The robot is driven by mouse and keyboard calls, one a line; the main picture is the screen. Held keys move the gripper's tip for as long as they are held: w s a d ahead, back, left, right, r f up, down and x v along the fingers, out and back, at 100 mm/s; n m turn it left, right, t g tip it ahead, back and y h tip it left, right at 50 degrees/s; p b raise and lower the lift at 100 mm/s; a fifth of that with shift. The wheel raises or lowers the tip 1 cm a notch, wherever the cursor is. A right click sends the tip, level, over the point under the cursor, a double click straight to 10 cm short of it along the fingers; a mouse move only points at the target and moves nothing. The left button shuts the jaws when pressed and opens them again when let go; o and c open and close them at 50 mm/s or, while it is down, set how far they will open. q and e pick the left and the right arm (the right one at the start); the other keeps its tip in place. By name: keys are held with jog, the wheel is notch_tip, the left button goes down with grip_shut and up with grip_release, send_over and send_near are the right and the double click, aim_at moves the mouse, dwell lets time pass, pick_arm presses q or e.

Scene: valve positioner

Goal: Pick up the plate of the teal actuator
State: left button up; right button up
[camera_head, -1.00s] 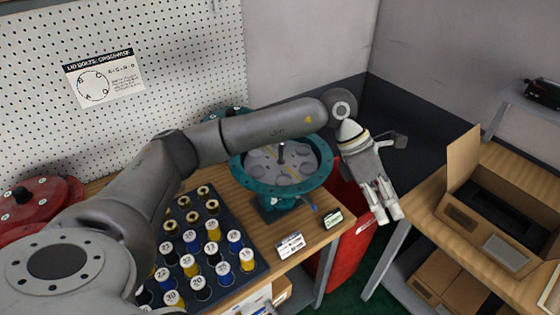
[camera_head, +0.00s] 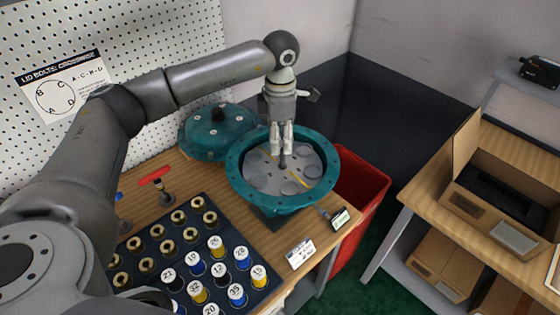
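The teal actuator (camera_head: 236,190) is an open round housing with a bolt-holed rim on the bench. Inside it lies a light grey round plate (camera_head: 311,171) with several round pads and a dark upright stem (camera_head: 283,162) at its middle. My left gripper (camera_head: 283,152) points straight down over the housing, its fingertips at the top of the stem. The two fingers look close together; I cannot tell whether they touch the stem or grip it. The gripper hides part of the plate's far side. My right gripper is not in view.
A teal lid (camera_head: 217,134) lies behind left of the housing. A dark tray (camera_head: 233,247) of labelled spring cartridges is in front left, with a red-handled tool (camera_head: 155,177) near it. A red bin (camera_head: 360,190) stands right of the bench. An open cardboard box (camera_head: 500,210) sits on the right table.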

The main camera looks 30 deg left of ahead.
aim_at(282, 166)
pick_arm(q)
jog(key=shift+d+f, duration=0.1)
jog(key=shift+f, duration=0.7)
jog(key=shift+f+p, duration=0.25)
jog(key=shift+p, duration=0.1)
notch_tip(282, 166, down, 4)
jog(key=p, duration=0.2)
jog(key=shift+d+p, duration=0.15)
jog(key=shift+p, duration=0.2)
jog(key=shift+f, duration=0.35)
jog(key=shift+w+f, duration=0.1)
jog(key=shift+f, duration=0.1)
grip_shut()
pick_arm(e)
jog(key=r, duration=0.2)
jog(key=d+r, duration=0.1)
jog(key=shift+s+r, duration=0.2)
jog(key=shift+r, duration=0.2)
pick_arm(q)
jog(key=shift+r, duration=0.1)
